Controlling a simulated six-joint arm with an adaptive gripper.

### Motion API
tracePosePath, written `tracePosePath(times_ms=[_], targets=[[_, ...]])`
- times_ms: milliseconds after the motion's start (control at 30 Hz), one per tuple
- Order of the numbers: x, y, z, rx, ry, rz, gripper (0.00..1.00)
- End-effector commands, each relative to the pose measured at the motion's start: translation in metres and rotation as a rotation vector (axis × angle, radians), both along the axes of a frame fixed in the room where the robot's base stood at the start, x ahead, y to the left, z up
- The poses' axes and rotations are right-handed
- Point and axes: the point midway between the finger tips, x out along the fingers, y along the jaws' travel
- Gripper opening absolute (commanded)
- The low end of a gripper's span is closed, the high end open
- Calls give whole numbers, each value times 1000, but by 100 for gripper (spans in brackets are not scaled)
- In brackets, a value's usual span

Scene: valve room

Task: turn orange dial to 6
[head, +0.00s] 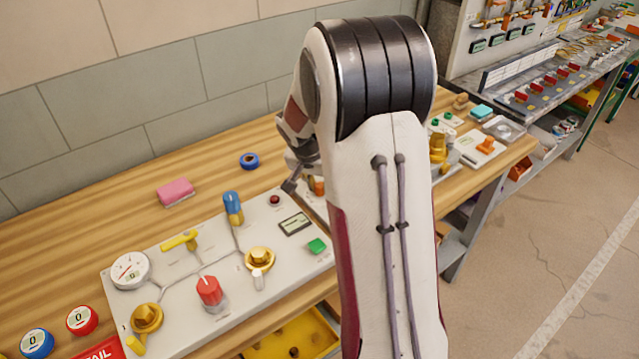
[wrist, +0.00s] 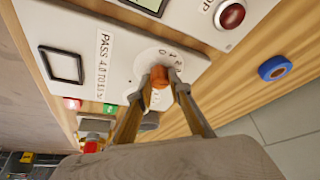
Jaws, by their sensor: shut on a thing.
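The orange dial (wrist: 160,77) stands on a round white scale plate on a white panel (wrist: 118,22) in the wrist view. My gripper (wrist: 161,80) is shut on the dial, one finger on each side of it. A few digits show on the scale beside the fingers, but the dial's pointer and the 6 cannot be made out. In the head view a bit of orange (head: 318,186), likely the dial, shows at the edge of my arm, which hides most of that panel. My gripper (head: 291,184) is partly seen there.
A panel with a gauge (head: 131,271), a red knob (head: 209,291) and brass valves lies left of my arm. A blue ring (head: 249,161) and a pink block (head: 175,192) lie behind it on the wooden bench. A red button (wrist: 230,14) is near the dial.

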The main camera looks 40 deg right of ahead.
Motion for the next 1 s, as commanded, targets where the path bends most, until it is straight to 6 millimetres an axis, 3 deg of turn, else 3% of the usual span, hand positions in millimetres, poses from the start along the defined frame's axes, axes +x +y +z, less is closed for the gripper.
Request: tracePosePath(times_ms=[567,1000], targets=[[0,3,-3,2,9,-305,0],[2,3,-4,2,10,-633,0]])
